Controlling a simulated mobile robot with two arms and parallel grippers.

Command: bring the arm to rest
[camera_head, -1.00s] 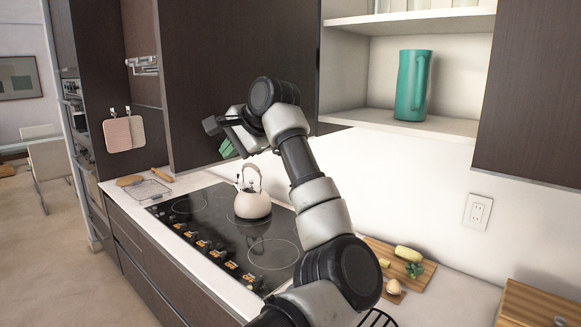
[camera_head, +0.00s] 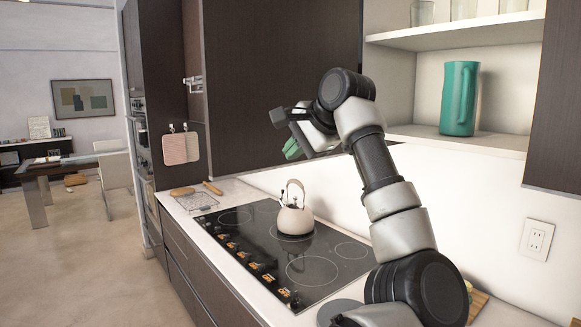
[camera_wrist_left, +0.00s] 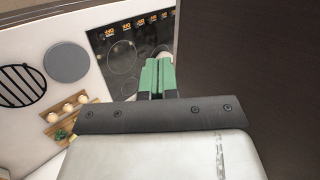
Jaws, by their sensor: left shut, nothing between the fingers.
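My left arm (camera_head: 390,190) is raised and bent above the counter in the head view. My left gripper (camera_head: 291,148), with green fingertips, hangs in front of the dark upper cabinet, above and behind the kettle from this angle. The left wrist view shows the green fingers (camera_wrist_left: 158,76) shut together with nothing between them. The gripper is close to a dark cabinet panel (camera_wrist_left: 245,70) on the right of that view. My right gripper is not in either view.
A white kettle (camera_head: 295,215) stands on the black cooktop (camera_head: 312,268). A teal pitcher (camera_head: 458,98) stands on the open shelf. A board with food (camera_wrist_left: 62,122) lies on the counter. Stacked ovens (camera_head: 140,140) stand at left, with free floor (camera_head: 80,270) beyond.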

